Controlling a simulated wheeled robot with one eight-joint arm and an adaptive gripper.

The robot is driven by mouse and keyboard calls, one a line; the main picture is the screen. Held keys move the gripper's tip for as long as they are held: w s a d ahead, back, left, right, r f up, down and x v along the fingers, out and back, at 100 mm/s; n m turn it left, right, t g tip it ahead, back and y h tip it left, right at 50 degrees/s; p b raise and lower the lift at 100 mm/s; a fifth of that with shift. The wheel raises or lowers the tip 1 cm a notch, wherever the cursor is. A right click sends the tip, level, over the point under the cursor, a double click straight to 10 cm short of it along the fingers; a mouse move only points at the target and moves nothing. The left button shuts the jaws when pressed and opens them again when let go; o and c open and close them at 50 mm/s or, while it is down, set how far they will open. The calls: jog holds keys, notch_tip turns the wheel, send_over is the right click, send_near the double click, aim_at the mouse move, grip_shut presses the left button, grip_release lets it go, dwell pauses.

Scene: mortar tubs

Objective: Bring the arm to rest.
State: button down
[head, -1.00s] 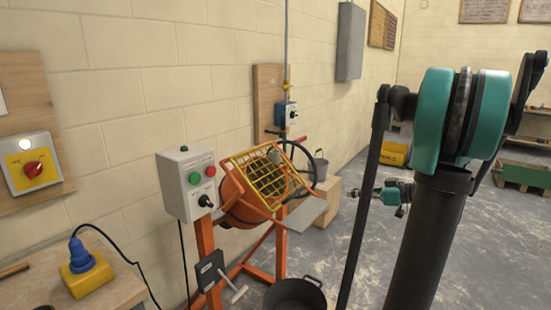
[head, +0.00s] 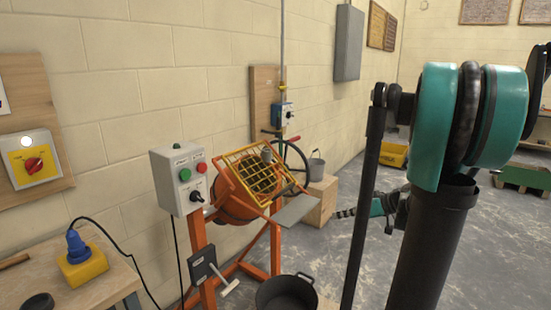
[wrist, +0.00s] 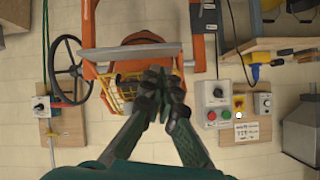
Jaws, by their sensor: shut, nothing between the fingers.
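My arm rises at the right of the head view, with a dark upright link and a teal joint. My gripper (wrist: 163,82) shows in the wrist view with its dark fingers together and nothing between them. Past it in that view are the orange mixer (wrist: 143,40) and its yellow grid (wrist: 124,92), and I cannot tell the gap to them. In the head view, part of my gripper (head: 347,212) shows left of the upright link, partly hidden by my arm.
The orange mixer (head: 235,208) stands by the wall with a grey control box (head: 181,180). A workbench (head: 110,285) holds a yellow block with a blue plug (head: 82,258). Open floor lies beyond the mixer.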

jog(key=s+a+f+m+g+h, duration=0.2)
jog(key=s+a+f+m+h, duration=0.25)
jog(key=s+f, duration=0.4)
jog(key=s+d+f+m+h, duration=0.2)
jog(key=s+f+h, duration=0.3)
jog(key=s, duration=0.5)
jog(key=shift+f+m, duration=0.2)
jog(key=shift+m, duration=0.55)
jog(key=c, duration=2.2)
grip_release()
